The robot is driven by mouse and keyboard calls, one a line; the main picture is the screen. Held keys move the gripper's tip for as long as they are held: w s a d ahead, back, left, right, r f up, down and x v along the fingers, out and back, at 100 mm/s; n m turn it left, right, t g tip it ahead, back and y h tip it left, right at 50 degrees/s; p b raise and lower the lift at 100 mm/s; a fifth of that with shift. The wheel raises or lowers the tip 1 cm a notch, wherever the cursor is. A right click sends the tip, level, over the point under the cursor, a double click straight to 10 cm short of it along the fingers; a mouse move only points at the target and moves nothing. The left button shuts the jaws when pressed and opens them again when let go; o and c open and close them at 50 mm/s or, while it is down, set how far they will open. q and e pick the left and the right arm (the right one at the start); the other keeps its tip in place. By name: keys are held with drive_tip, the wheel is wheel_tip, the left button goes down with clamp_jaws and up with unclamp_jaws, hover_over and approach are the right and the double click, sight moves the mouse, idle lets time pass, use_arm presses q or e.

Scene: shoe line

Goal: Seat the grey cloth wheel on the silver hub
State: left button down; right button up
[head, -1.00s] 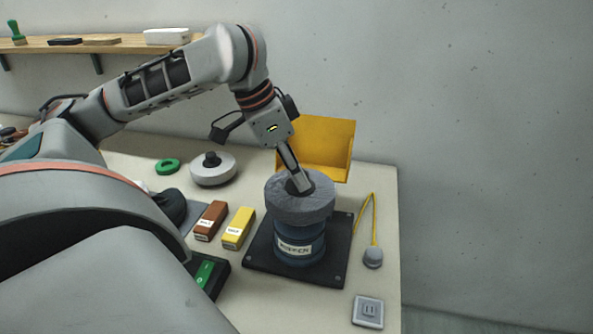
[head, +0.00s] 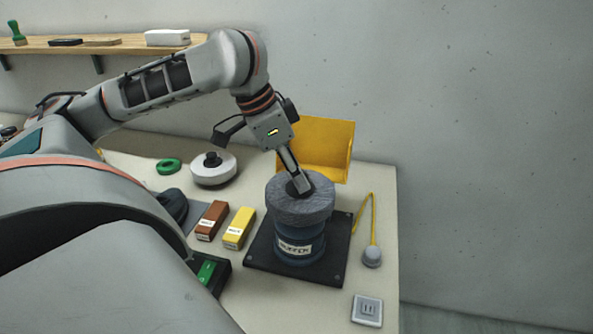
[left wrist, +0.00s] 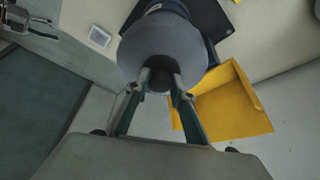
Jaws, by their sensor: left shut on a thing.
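The grey cloth wheel (head: 302,207) lies flat at the top of the blue motor body (head: 300,242), which stands on a dark base plate (head: 258,250). My left gripper (head: 298,187) reaches down into the middle of the wheel and is shut on it at its dark centre. The left wrist view also shows the wheel (left wrist: 165,45), with the fingers (left wrist: 160,82) at its dark centre. The silver hub is hidden under the wheel, so I cannot tell how far down the wheel sits on it. What looks like my right gripper shows small at the left wrist view's upper left.
A yellow bin (head: 325,150) stands close behind the wheel. Brown (head: 212,220) and yellow (head: 239,228) blocks lie left of the base plate. A white disc with a dark knob (head: 213,172) and a green ring (head: 169,166) lie farther back. A yellow cord with a grey knob (head: 372,257) lies at right.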

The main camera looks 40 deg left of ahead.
sight(287, 190)
idle(0.4)
use_arm(q)
drive_tip(key=shift+f, duration=0.6)
drive_tip(key=c, duration=2)
unclamp_jaws()
drive_tip(key=p+v, duration=0.3)
drive_tip(key=shift+r, duration=0.1)
drive_tip(key=shift+p+v, duration=0.5)
drive_tip(key=shift+v, duration=3.45)
drive_tip(key=shift+a, duration=0.1)
drive_tip(key=shift+s, duration=0.1)
